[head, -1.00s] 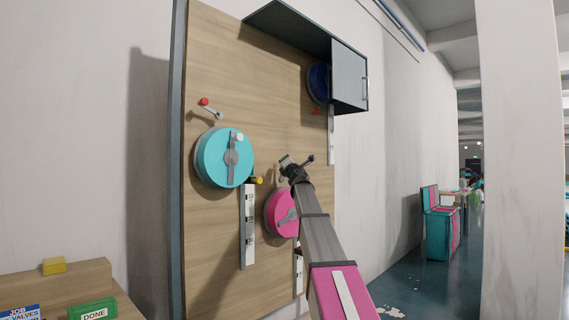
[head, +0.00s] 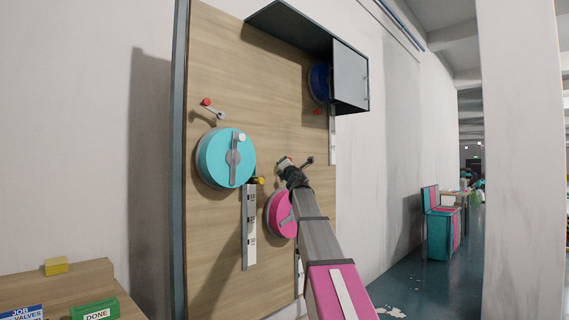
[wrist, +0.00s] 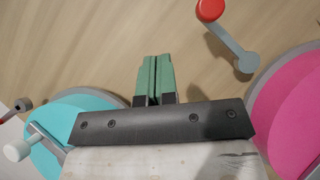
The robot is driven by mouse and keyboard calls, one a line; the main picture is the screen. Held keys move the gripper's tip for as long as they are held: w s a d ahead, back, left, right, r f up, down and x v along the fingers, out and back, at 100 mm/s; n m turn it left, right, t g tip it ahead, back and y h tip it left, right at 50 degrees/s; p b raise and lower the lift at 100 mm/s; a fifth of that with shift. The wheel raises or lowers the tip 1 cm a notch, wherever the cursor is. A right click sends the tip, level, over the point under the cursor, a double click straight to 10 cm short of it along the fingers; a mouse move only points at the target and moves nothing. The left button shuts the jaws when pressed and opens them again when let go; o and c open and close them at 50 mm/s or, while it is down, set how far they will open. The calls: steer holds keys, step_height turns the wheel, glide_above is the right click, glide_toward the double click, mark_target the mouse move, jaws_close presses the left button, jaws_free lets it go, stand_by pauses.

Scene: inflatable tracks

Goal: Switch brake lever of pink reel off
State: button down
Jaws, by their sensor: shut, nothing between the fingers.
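The pink reel (head: 281,214) is mounted on the wooden board, below my gripper and partly hidden by my arm. It also shows at the right of the wrist view (wrist: 290,115). Its brake lever (wrist: 230,40) is a grey arm with a red knob, beside the reel at the top right of the wrist view. In the head view, a red spot at my gripper's tip looks like this knob, mostly hidden. My gripper (head: 284,163) is in front of the board. In the wrist view its green fingers (wrist: 153,80) are shut and empty, left of the lever and apart from it.
A cyan reel (head: 226,158) with a crank is to the left, with a red-knobbed lever (head: 212,108) above it. A blue reel (head: 319,83) sits behind an open grey cabinet door (head: 350,77). Weight strips hang below. A wooden ledge (head: 75,290) is at lower left.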

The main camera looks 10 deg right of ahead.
steer(key=s, duration=0.7)
steer(key=shift+a+f, duration=0.2)
steer(key=shift+f, duration=0.15)
steer(key=s+d+f+m+g+h, duration=0.1)
steer(key=d+f+m+g+h, duration=0.35)
steer(key=f, duration=1.05)
steer(key=s+a+f+m+g+h, duration=0.1)
steer(key=s+f+m+g, duration=0.1)
steer(key=f+m, duration=0.9)
steer(key=s+d+f+m+g+h, duration=0.1)
steer(key=d+f+m+g+h, duration=0.2)
steer(key=f, duration=1.5)
steer(key=s+a+f+m+g+y, duration=0.1)
steer(key=s+a+f+m+g, duration=0.15)
steer(key=s+f, duration=0.45)
steer(key=s+a+f+m+g+y, duration=0.1)
steer(key=s+f+m+g, duration=0.25)
steer(key=f, duration=0.75)
steer(key=s+a+f+m+g+y, duration=0.1)
steer(key=s+a+f+m+g, duration=0.1)
steer(key=s+f, duration=0.5)
steer(key=s+a+f+m+g+y, duration=0.2)
steer(key=s+a+f+g, duration=0.2)
steer(key=s, duration=0.6)
step_height(320, 180, down, 4)
steer(key=shift+s+r+g, duration=0.2)
steer(key=shift+s+g, duration=0.2)
steer(key=shift+g, duration=0.55)
